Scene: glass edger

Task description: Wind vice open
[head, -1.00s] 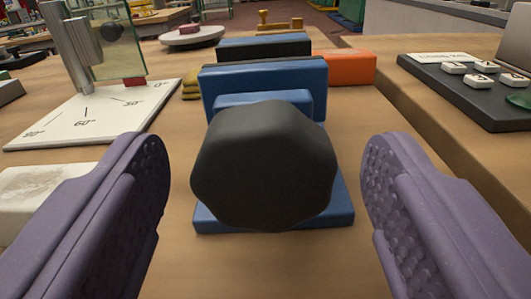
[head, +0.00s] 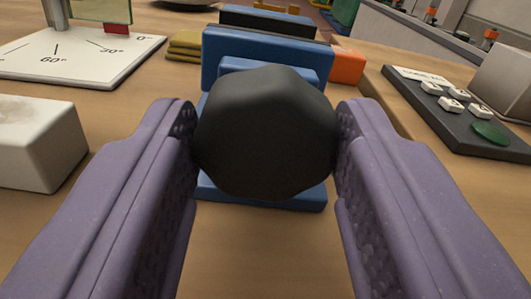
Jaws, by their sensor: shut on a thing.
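The blue vice (head: 262,50) stands on the wooden bench in the middle of the head view. Its black faceted knob (head: 266,135) faces me and hides much of the vice body and base. My gripper (head: 266,128) has one purple finger on each side of the knob, and both fingers touch its sides. It is shut on the knob. The dark jaw pad (head: 275,24) shows behind the front blue block. Whether there is a gap between the jaws is hard to tell from this angle.
A white block (head: 38,145) lies at left, before a white angle board (head: 75,55). Folded yellow cloths (head: 185,45) lie left of the vice and an orange block (head: 346,66) lies right. A dark keypad panel (head: 460,115) sits at right. Bare wood lies between.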

